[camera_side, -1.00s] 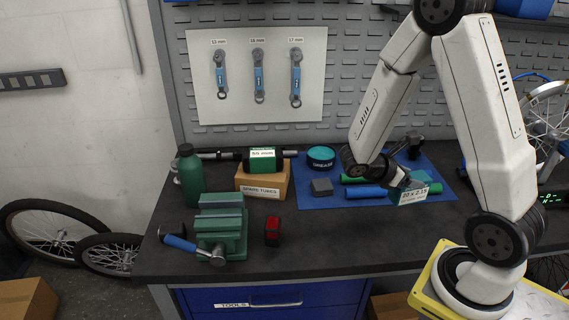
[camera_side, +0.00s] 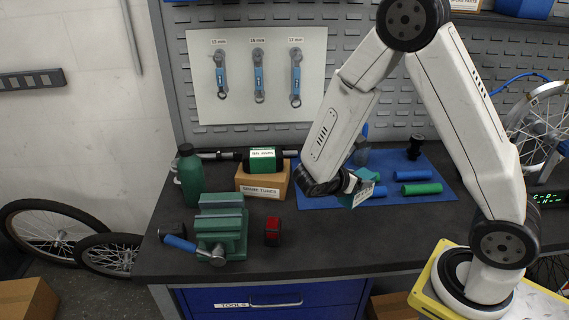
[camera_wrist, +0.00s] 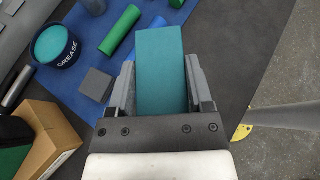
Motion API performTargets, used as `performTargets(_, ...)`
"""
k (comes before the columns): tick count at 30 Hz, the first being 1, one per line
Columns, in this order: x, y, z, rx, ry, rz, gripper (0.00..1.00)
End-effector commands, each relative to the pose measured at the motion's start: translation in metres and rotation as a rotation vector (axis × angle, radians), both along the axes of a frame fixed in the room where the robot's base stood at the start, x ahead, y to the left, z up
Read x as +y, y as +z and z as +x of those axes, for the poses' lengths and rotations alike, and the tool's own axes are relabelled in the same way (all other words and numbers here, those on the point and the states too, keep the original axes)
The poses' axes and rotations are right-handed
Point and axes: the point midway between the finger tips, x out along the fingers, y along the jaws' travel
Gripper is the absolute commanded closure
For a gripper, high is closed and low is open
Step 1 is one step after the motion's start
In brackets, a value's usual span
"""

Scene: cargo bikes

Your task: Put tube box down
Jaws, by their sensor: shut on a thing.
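The tube box is a small teal box with a white label (camera_side: 363,195). My gripper (camera_side: 354,187) is shut on it and holds it tilted above the bench, near the front edge of the blue mat. In the wrist view the teal box (camera_wrist: 160,65) sits between the two grey fingers of my gripper (camera_wrist: 161,88). A cardboard box labelled SPARE TUBES (camera_side: 263,191) stands on the bench to the left. It also shows at the lower left of the wrist view (camera_wrist: 52,122).
A blue mat (camera_side: 440,165) holds green and blue cylinders (camera_side: 422,188). A grease tin (camera_wrist: 56,46) and grey block (camera_wrist: 96,84) lie near my gripper. A green vise (camera_side: 222,232), green bottle (camera_side: 190,175) and red light (camera_side: 272,231) stand left. Bench right of the light is clear.

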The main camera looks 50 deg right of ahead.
Motion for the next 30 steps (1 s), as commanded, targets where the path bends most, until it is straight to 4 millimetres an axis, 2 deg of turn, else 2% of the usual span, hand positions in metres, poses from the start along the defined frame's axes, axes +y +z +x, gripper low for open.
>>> performTargets(3,0.02,-0.002,0.017,-0.001,0.083,-0.001,1.0)
performTargets(9,0.039,-0.004,0.031,0.0,0.156,-0.002,1.0)
performTargets(20,0.042,-0.01,0.033,0.001,0.167,-0.002,1.0)
performTargets(30,0.042,-0.041,0.033,0.002,0.166,-0.002,1.0)
